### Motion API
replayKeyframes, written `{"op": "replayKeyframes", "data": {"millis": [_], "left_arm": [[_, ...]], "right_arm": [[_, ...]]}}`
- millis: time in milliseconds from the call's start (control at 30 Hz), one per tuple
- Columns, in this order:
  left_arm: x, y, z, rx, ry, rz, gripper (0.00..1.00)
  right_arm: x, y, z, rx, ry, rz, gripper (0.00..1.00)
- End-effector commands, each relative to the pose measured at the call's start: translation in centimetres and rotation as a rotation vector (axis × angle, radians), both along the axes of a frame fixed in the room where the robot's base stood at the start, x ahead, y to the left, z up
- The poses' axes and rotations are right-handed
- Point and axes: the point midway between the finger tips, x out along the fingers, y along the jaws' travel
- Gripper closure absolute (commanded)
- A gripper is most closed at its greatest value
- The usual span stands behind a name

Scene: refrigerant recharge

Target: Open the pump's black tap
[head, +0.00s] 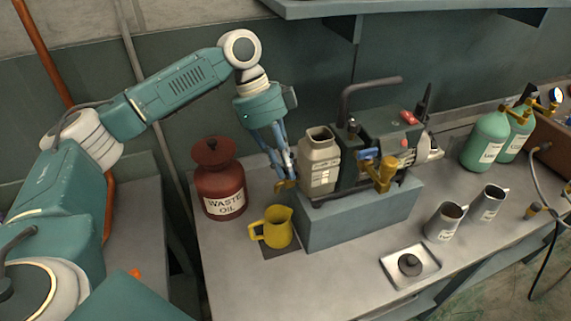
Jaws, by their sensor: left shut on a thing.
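The pump (388,135) is a dark green machine with a black handle bar, standing on a grey-blue block (350,220). A brass tap spout (285,185) shows at the left end of the pump, above a yellow jug (275,227). My left gripper (284,172) reaches down from above, with its blue fingers closed at this spout. The black part of the tap is hidden by the fingers, so I cannot tell how far it is turned. My right gripper is not in view.
A cream container (320,162) stands close right of my fingers. A red waste oil can (219,182) stands at left. Two metal jugs (444,222), a tray (392,270) with a black cap (410,264), and green bottles (486,140) are at right.

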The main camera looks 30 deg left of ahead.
Motion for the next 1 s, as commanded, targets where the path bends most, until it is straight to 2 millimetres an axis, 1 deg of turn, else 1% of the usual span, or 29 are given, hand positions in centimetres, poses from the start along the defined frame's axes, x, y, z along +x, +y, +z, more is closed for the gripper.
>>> {"op": "replayKeyframes", "data": {"millis": [267,700,1000], "left_arm": [[-0.2,-0.1,0.4,-0.002,0.002,0.115,1.0],[-0.3,-0.3,0.6,-0.002,0.001,0.442,1.0],[-0.3,-0.4,0.4,-0.003,-0.001,0.587,1.0]], "right_arm": [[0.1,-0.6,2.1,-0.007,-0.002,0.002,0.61],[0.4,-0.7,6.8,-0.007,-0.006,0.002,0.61],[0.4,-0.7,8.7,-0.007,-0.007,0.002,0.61]]}}
